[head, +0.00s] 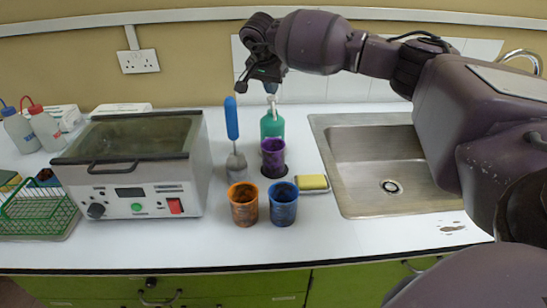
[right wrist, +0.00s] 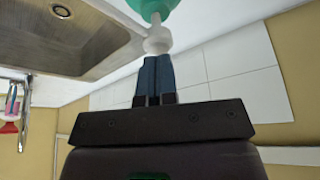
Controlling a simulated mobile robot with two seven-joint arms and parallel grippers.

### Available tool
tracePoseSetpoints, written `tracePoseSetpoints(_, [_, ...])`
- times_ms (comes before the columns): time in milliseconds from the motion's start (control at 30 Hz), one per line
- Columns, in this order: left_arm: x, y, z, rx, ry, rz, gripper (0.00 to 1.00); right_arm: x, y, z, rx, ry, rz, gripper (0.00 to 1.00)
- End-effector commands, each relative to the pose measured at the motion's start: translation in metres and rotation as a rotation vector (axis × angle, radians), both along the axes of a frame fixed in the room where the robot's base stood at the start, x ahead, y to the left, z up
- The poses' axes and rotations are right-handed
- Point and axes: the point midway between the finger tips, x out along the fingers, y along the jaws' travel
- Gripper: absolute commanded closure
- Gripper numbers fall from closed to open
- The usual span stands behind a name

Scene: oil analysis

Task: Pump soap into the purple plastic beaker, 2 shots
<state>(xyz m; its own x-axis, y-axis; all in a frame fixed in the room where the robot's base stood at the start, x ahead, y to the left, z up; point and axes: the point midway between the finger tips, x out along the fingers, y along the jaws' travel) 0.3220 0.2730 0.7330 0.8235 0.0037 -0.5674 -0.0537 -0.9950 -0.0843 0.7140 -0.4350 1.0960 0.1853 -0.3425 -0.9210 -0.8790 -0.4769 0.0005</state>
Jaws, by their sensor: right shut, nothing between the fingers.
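The purple plastic beaker (head: 273,150) stands upright on the white counter, directly in front of the green soap bottle (head: 272,126), and hides part of it. The bottle's white pump top (head: 271,99) sticks up above the beaker. My right gripper (head: 270,86) points down over the pump. In the right wrist view its blue fingers (right wrist: 154,76) are shut with nothing between them. Their tips are at the white pump head (right wrist: 157,42); whether they touch it I cannot tell. The green bottle (right wrist: 151,7) lies beyond it. My left gripper is not in view.
An orange beaker (head: 244,204) and a blue beaker (head: 284,204) stand in front.

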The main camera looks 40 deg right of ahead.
Motion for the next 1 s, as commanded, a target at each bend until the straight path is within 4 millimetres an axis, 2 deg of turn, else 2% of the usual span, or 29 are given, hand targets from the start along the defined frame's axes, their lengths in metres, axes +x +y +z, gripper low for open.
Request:
tracePoseSetpoints(800, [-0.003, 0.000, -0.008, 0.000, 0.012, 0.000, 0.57, 0.000, 0.000, -0.026, -0.001, 0.004, -0.001, 1.00])
tracePoseSetpoints(1000, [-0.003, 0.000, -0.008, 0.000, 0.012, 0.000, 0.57, -0.001, 0.000, -0.026, 0.000, 0.005, 0.000, 1.00])
